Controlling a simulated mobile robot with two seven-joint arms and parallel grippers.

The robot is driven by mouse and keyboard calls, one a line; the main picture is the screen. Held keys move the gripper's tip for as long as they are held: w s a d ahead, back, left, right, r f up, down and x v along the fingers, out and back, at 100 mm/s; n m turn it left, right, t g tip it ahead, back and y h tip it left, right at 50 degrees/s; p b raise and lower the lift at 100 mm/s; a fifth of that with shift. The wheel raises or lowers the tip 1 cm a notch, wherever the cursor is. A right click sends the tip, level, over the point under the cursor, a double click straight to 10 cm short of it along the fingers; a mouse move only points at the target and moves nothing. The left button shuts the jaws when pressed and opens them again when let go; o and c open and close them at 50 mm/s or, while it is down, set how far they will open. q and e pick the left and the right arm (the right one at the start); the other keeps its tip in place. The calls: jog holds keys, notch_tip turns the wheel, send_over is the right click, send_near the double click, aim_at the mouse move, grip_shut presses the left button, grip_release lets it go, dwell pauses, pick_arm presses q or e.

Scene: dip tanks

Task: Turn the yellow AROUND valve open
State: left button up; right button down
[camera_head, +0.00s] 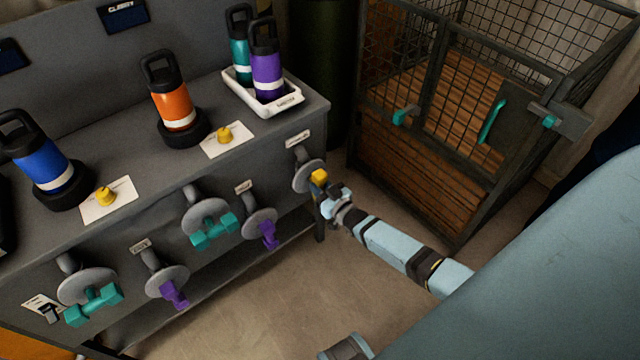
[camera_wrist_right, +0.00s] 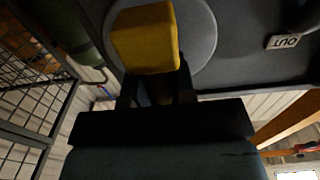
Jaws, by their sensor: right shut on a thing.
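The yellow valve handle (camera_head: 319,176) sits in front of a round grey plate (camera_head: 303,178) at the right end of the bench's front face. In the right wrist view the yellow handle (camera_wrist_right: 147,38) is a block seen close up, in front of the grey disc (camera_wrist_right: 203,45). My right gripper (camera_head: 328,192) is at the handle and shut on it. In the wrist view the dark fingers (camera_wrist_right: 157,88) reach up to the handle's lower end, and their contact is partly hidden.
Teal (camera_head: 212,232) and purple (camera_head: 267,235) valve handles line the front of the grey bench (camera_head: 150,225). Bottles and a white tray (camera_head: 288,102) stand on top. A mesh cage (camera_head: 440,175) stands to the right. The floor (camera_head: 260,310) before the bench is clear.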

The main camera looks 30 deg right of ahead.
pick_arm(q)
jog(key=shift+r, duration=0.2)
pick_arm(e)
jog(key=c, duration=1)
grip_release()
jog(key=shift+o, duration=0.2)
jog(key=shift+s, duration=0.15)
pick_arm(q)
jog(key=shift+s+a+p, duration=0.1)
jog(key=shift+p, duration=0.85)
pick_arm(e)
jog(key=s+d, duration=0.1)
jog(key=s, duration=1.2)
jog(key=shift+s, duration=0.3)
pick_arm(q)
jog(key=shift+r, duration=0.25)
